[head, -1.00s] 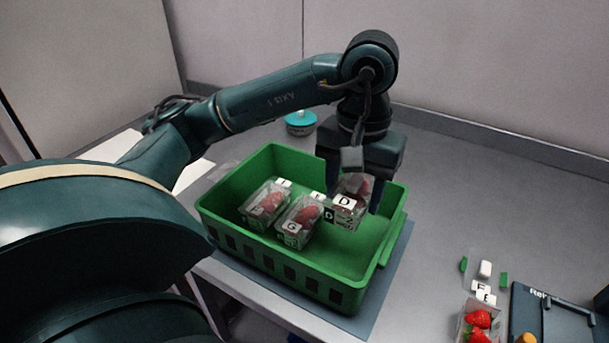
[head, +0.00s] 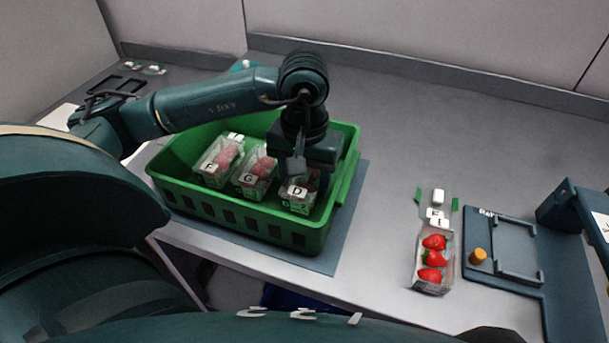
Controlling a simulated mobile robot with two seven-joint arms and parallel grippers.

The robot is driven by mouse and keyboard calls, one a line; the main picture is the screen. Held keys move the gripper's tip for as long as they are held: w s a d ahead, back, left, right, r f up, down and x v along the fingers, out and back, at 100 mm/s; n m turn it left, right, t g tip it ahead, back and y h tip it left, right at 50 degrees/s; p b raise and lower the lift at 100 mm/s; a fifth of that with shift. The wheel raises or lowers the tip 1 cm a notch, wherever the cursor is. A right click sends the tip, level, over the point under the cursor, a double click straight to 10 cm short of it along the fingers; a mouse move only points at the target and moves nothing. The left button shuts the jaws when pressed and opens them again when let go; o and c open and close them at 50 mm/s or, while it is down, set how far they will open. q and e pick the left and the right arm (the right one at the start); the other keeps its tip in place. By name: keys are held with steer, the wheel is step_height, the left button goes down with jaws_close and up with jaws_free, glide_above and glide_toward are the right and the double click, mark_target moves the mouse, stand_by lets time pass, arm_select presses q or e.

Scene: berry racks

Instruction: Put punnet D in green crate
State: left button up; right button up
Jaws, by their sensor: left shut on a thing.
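Punnet D (head: 298,195), a clear punnet with red berries and a white D label, is inside the green crate (head: 240,222), at its right end. My left gripper (head: 302,183) points down into the crate and is shut on punnet D. The fingers and the back of the punnet are partly hidden. I cannot tell whether the punnet touches the crate floor. Punnet F (head: 217,162) and punnet G (head: 256,176) stand in the crate to the left of punnet D. My right gripper is not in view.
The crate stands on a dark mat (head: 343,215). Another punnet with strawberries (head: 433,262) stands on the table to the right, beside a dark scale-like device (head: 512,248) with an orange knob (head: 478,256).

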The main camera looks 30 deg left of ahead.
arm_select(q)
steer(key=shift+f, duration=0.2)
steer(key=o, duration=0.9)
steer(key=shift+o, duration=0.6)
steer(key=shift+r, duration=0.15)
steer(key=shift+r, duration=0.25)
step_height(320, 180, up, 12)
steer(key=shift+f, duration=0.2)
